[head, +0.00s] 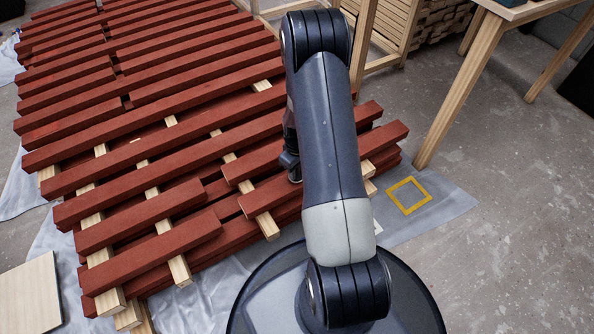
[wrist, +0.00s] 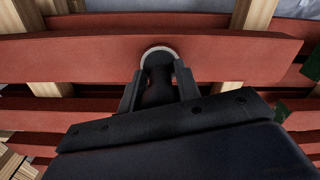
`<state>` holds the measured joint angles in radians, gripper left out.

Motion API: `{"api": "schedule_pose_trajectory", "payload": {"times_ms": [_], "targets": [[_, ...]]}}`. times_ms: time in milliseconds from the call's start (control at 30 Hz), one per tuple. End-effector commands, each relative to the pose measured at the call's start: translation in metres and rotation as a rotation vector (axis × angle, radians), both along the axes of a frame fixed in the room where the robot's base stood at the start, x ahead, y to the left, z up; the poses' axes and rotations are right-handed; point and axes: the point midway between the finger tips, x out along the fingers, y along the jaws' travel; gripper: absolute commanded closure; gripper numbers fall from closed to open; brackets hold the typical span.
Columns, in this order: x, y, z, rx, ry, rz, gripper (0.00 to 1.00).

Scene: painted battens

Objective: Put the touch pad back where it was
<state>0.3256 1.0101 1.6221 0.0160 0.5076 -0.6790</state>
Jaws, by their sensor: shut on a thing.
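In the wrist view, my gripper (wrist: 160,76) is shut on a dark, round-ended thing with a pale rim, which I take to be the touch pad (wrist: 157,62). Its round end overlaps the face of a red batten (wrist: 85,58); I cannot tell whether it touches. In the head view, part of my gripper (head: 291,163) shows low over the battens, left of my arm; the arm hides the rest, and the pad cannot be made out there. A yellow square outline (head: 391,199) lies empty on the grey sheet at the right.
Stacked red battens (head: 150,155) on pale bearers fill the left and middle. A wooden table leg (head: 450,100) stands at the right, beyond the yellow outline. A pale board (head: 30,295) lies at the lower left. The concrete floor at the right is clear.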

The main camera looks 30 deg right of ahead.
Motion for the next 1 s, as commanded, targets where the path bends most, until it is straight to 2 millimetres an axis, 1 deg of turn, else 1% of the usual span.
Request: {"api": "schedule_pose_trajectory", "payload": {"times_ms": [200, 333, 367, 600, 867, 967, 1000], "targets": [[0.001, 0.0, 0.001, 0.0, -0.002, 0.0, 0.85], [0.001, 0.0, -0.004, 0.0, -0.002, 0.0, 0.85], [0.001, 0.0, -0.003, 0.0, -0.002, 0.0, 0.67], [0.001, 0.0, -0.002, 0.0, -0.002, 0.0, 0.47], [0.001, 0.0, -0.001, 0.0, -0.002, 0.0, 0.47], [0.001, 0.0, 0.005, -0.001, -0.003, 0.0, 0.47], [0.001, 0.0, 0.012, -0.001, -0.003, 0.0, 0.47]]}}
